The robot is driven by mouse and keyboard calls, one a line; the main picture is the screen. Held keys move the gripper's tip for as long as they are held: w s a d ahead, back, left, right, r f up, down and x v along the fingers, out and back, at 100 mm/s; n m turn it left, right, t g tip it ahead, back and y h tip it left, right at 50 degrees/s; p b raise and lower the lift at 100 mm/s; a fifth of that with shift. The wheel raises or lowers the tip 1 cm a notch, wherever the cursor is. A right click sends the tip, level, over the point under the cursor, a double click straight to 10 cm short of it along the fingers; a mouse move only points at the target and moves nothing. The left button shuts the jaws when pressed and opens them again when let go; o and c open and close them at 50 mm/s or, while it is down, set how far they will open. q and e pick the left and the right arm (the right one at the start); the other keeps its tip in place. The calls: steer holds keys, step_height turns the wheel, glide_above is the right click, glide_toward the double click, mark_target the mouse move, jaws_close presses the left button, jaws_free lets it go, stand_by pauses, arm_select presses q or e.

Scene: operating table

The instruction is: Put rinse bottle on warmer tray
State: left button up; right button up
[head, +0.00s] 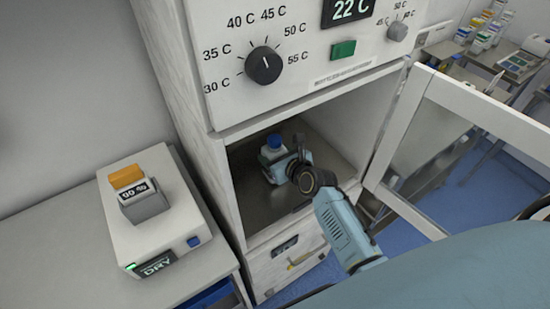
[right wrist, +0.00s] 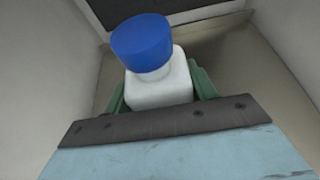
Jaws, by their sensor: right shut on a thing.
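The rinse bottle (head: 273,147) is white with a blue cap and stands upright inside the open warmer compartment. In the right wrist view the bottle (right wrist: 160,85) sits between the green fingers of my right gripper (right wrist: 160,92), which is shut on it. In the head view my right gripper (head: 278,172) reaches into the compartment from the front right. The warmer tray (head: 250,205) is the dark compartment floor under the bottle. I cannot tell whether the bottle's base touches it, as the gripper hides the base. My left gripper is not in view.
The warmer cabinet (head: 225,55) has a temperature dial (head: 263,65), a green button (head: 343,49) and a display reading 22 C. Its glass door (head: 440,130) stands open at the right. A white device marked DRY (head: 155,225) sits on the left counter (head: 50,250).

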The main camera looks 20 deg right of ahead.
steer(key=shift+w+f, duration=0.1)
steer(key=shift+f, duration=0.2)
steer(key=o, duration=1)
steer(key=shift+f, duration=0.3)
steer(key=shift+c, duration=0.2)
steer(key=o, duration=0.4)
steer(key=shift+o, duration=0.2)
steer(key=shift+r, duration=0.25)
steer(key=p+v, duration=0.1)
steer(key=v, duration=1.1)
steer(key=shift+f, duration=0.15)
